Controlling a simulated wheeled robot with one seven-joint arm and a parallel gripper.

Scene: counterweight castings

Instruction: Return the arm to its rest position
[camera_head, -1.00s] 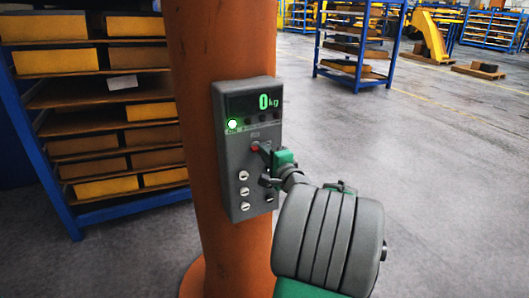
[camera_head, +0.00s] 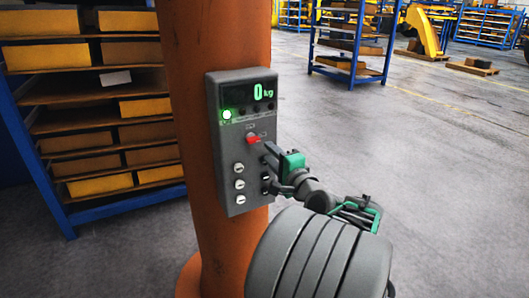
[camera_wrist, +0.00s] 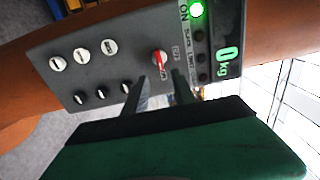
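My gripper (camera_head: 267,167) is open and empty in front of the grey control panel (camera_head: 225,190), at the lower right of its red switch (camera_head: 252,139). In the wrist view, the two fingertips (camera_wrist: 158,88) stand apart, with the red switch (camera_wrist: 159,57) just beyond the gap. I see no contact with the switch. My arm reaches up from the bottom right of the head view, bent and extended toward the panel. The panel's display (camera_head: 262,93) reads 0 kg, and a green lamp (camera_head: 227,115) is lit.
The panel is fixed to an orange column (camera_head: 190,40). A blue rack (camera_head: 62,212) with several yellow and brown blocks stands close at left. Another blue rack (camera_head: 312,45) stands farther back. The grey floor (camera_head: 450,170) to the right is clear.

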